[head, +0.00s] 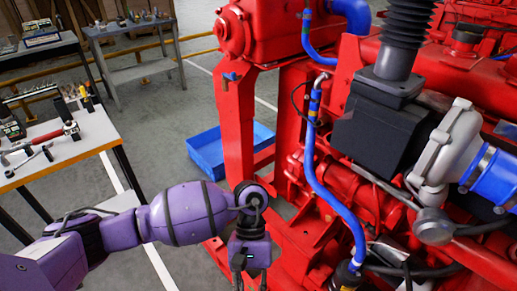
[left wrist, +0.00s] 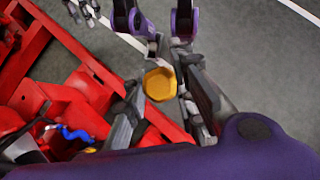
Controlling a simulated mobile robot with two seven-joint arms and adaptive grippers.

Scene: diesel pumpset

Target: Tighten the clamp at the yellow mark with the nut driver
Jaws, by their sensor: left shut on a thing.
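My left gripper (left wrist: 163,98) is shut on a yellow-orange piece (left wrist: 160,83), seen end-on between its fingers in the left wrist view; it looks like the nut driver's handle. The driver's shaft and tip are hidden. A thin blue hose (head: 323,188) runs down the red engine. A small yellow mark (head: 312,119) shows near its upper end. Yellow also shows at its dark lower fitting (head: 347,275). I cannot make out the clamp screw.
The red engine (head: 235,130) fills the right, with a black box (head: 378,128) and a grey metal housing (head: 446,150). A blue bin (head: 205,152) lies on the floor behind. A tool table (head: 92,140) stands at left. The floor between is clear.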

